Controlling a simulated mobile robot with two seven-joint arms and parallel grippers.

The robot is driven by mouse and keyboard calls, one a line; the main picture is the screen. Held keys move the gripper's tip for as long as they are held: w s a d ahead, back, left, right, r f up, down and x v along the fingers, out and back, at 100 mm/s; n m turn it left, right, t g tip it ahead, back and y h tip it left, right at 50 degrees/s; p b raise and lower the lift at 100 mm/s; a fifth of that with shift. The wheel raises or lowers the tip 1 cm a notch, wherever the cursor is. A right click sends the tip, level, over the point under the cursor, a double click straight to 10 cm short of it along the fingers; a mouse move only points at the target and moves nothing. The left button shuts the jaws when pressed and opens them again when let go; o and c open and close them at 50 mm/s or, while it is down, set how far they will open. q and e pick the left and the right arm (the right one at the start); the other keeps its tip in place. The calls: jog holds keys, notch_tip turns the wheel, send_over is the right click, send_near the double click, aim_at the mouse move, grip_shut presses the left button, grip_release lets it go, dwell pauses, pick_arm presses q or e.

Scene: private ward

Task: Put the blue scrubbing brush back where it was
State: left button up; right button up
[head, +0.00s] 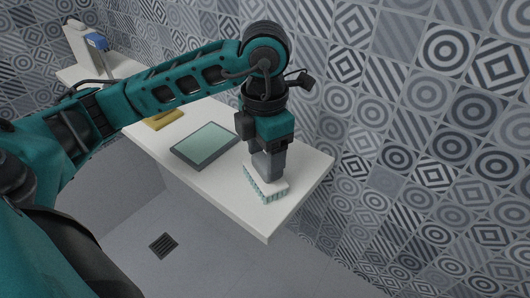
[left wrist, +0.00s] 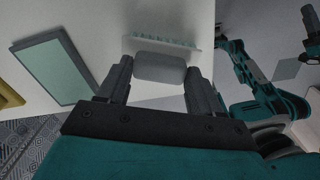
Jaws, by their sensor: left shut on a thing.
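My left gripper (head: 266,172) points straight down over the near right end of the white counter (head: 310,172). It is shut on the scrubbing brush (head: 272,193), which has a pale body and teal-blue bristles. In the left wrist view, the two fingers close on both sides of the brush's grey grip block (left wrist: 160,68), and a row of bristles (left wrist: 165,42) shows beyond it. The brush is at or just above the counter top; I cannot tell whether it touches. The fingers hide part of its top.
A flat grey-framed tablet-like panel (head: 205,145) lies left of the brush, with a yellow item (head: 164,118) beyond it. A blue-and-white object (head: 96,41) stands at the far end. The patterned tile wall (head: 400,130) runs close behind the counter. A floor drain (head: 163,245) lies below.

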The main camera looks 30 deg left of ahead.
aim_at(265, 162)
pick_arm(q)
jog(key=o, duration=1)
notch_tip(265, 162, up, 12)
jog(key=shift+r+p, duration=0.1)
jog(key=shift+p, duration=1.05)
